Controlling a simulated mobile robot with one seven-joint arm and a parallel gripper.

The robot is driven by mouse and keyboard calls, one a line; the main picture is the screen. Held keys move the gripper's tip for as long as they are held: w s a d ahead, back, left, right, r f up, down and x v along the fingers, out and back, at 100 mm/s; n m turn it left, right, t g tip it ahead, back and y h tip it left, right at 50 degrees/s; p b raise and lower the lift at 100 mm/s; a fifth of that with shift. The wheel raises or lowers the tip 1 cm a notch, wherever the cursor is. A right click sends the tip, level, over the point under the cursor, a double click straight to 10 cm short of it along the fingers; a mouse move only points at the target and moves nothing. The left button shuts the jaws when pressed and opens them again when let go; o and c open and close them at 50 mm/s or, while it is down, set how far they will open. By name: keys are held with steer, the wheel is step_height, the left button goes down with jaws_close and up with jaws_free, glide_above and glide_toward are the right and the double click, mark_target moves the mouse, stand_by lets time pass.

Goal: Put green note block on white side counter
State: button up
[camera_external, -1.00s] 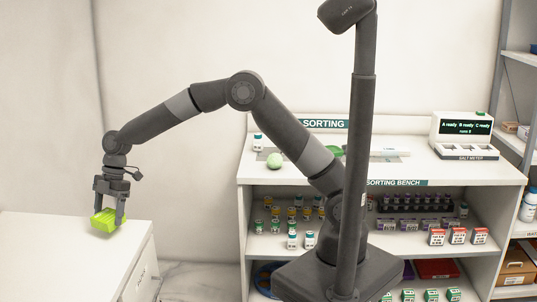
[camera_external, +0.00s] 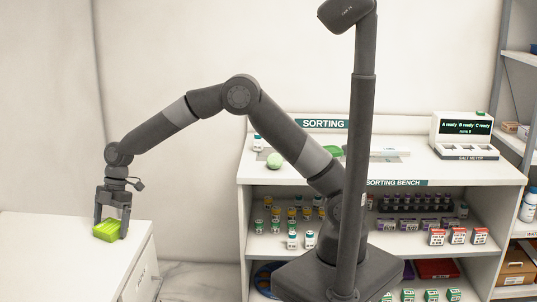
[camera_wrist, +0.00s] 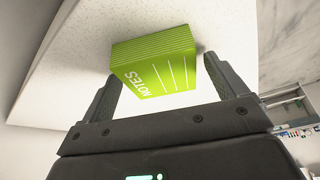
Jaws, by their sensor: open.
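The green note block (camera_external: 107,231) rests on the white side counter (camera_external: 60,258) at the left, near the counter's right edge. In the wrist view the block (camera_wrist: 155,65) shows its "NOTES" label, and the white counter surface (camera_wrist: 75,60) lies behind it. My gripper (camera_external: 112,230) is low over the counter with its fingers on either side of the block. In the wrist view my gripper (camera_wrist: 160,85) is open, with a visible gap between the block and the right finger. The block's contact with the counter is partly hidden by the fingers.
The sorting bench (camera_external: 465,170) stands at the right, with shelves of several small bottles and boxes. A green round thing (camera_external: 274,160) and a display unit (camera_external: 461,132) are on its top. The counter is clear left of the block. A floor gap separates counter and bench.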

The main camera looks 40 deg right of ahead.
steer(key=v, duration=1.2)
steer(key=shift+r, duration=0.15)
steer(key=shift+w+d, duration=0.1)
steer(key=s+d+r+m+t, duration=0.1)
steer(key=s+d+r+m, duration=0.2)
steer(key=d, duration=0.6)
steer(key=d+r+m+t+h, duration=0.15)
steer(key=d+r+m, duration=0.25)
steer(key=d, duration=0.5)
steer(key=s+d+r+m+t, duration=0.2)
steer(key=d+r+m, duration=0.15)
steer(key=d, duration=0.55)
steer(key=s+d+f+m+t+h, duration=0.2)
steer(key=s+d+m, duration=1)
steer(key=s+d, duration=0.6)
steer(key=d+f, duration=0.1)
steer(key=d, duration=0.1)
steer(key=shift+d+f+t, duration=0.25)
steer(key=shift+d+t, duration=0.1)
steer(key=shift+d, duration=0.05)
steer(key=shift+o, duration=0.2)
steer(key=shift+h, duration=0.25)
